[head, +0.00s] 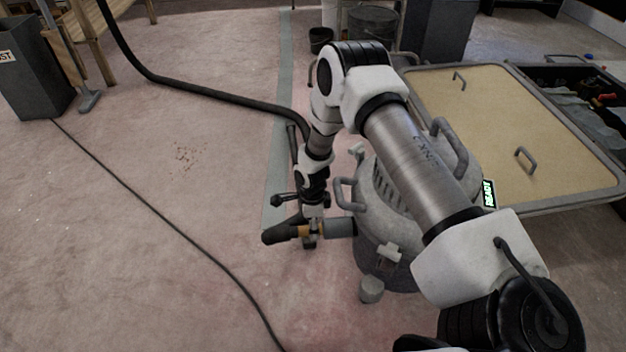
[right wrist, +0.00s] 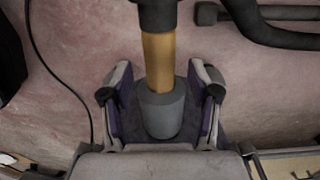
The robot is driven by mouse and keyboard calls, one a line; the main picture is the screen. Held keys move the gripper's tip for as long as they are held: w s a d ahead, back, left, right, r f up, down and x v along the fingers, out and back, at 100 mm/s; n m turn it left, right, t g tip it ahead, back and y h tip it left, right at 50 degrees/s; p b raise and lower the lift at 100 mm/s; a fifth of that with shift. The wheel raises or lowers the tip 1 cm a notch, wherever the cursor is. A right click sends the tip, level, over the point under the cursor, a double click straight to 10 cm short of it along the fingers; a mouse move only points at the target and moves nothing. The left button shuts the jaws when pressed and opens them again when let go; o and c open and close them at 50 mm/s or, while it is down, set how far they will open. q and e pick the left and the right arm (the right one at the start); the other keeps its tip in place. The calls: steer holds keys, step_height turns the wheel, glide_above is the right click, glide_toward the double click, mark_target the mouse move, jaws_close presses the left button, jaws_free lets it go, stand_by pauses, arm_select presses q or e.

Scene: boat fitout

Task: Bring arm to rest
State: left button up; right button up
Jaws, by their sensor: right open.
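My right arm reaches in from the lower right in the head view and bends down to its gripper (head: 311,236) beside the vacuum canister (head: 385,230). The gripper (right wrist: 160,98) is open. In the right wrist view its two fingers stand on either side of a grey cylindrical port (right wrist: 163,116), with gaps visible. An orange-banded hose end (right wrist: 158,62) meets this port. In the head view the orange band (head: 298,231) and grey port (head: 340,228) lie in line against the canister's side. Whether the fingers touch anything below is hidden. My left gripper is not in view.
A black hose (head: 190,88) arcs from the upper left to behind my arm. A thin cable (head: 160,208) crosses the open floor. A tan panel (head: 480,110) with handles and a green READY display (head: 489,194) are at right. A grey bin (head: 35,70) stands far left.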

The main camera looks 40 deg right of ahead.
step_height(320, 180, up, 11)
steer(key=shift+f, duration=0.2)
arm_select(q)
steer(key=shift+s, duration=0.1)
arm_select(e)
steer(key=s+a+f+n+y, duration=0.1)
steer(key=s+a+f+n, duration=0.85)
steer(key=s+n, duration=0.3)
steer(key=s+a+n+h, duration=0.1)
steer(key=s+a+n, duration=0.2)
steer(key=s+n, duration=1)
arm_select(q)
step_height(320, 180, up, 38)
steer(key=p, duration=3.8)
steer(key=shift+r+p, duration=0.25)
steer(key=shift+p, duration=0.05)
arm_select(e)
step_height(320, 180, up, 37)
steer(key=m, duration=0.1)
steer(key=shift+s+d+r, duration=0.15)
steer(key=shift+s+r, duration=0.05)
steer(key=shift+s, duration=0.05)
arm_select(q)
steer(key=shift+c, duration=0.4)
arm_select(e)
steer(key=shift+m, duration=0.25)
steer(key=shift+c, duration=0.4)
